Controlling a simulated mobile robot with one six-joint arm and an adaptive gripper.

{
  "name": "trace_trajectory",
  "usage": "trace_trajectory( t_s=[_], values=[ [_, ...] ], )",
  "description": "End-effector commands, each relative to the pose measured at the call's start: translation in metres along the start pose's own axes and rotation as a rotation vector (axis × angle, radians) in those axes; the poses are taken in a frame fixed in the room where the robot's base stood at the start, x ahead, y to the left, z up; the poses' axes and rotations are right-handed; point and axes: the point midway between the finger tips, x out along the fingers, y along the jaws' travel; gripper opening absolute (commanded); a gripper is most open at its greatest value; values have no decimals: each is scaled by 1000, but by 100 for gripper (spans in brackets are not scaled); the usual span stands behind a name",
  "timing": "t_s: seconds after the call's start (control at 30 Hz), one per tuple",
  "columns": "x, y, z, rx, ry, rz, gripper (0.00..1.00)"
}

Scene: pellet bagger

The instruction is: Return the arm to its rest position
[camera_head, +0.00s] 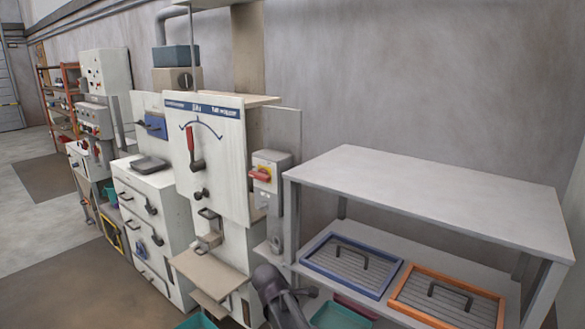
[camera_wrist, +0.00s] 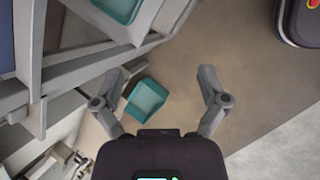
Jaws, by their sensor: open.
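In the wrist view my gripper (camera_wrist: 161,76) has its two grey fingers spread wide apart, with nothing held between them. Below them a teal bin (camera_wrist: 146,100) shows on the brown floor, apart from the fingers. In the head view a dark part of my arm (camera_head: 281,297) shows at the bottom centre, in front of the machine's lower shelf and left of the grey table (camera_head: 440,190). The fingers cannot be made out clearly there.
The white machine (camera_head: 205,150) with a red lever (camera_head: 194,147) stands behind the arm. The table's lower shelf holds a blue-framed screen (camera_head: 351,264) and an orange-framed screen (camera_head: 446,297). Another teal bin (camera_wrist: 119,8) shows at the wrist view's top. Open floor (camera_wrist: 240,90) lies right.

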Motion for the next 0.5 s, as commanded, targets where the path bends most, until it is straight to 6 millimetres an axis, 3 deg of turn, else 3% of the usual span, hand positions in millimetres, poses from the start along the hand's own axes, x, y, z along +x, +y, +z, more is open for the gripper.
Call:
trace_trajectory(
  t_s=[0.1, 0.5],
  values=[
    [12, -18, 35, 214, 34, -69, 93],
    [36, -76, 120, 940, 96, -324, 93]
  ],
)
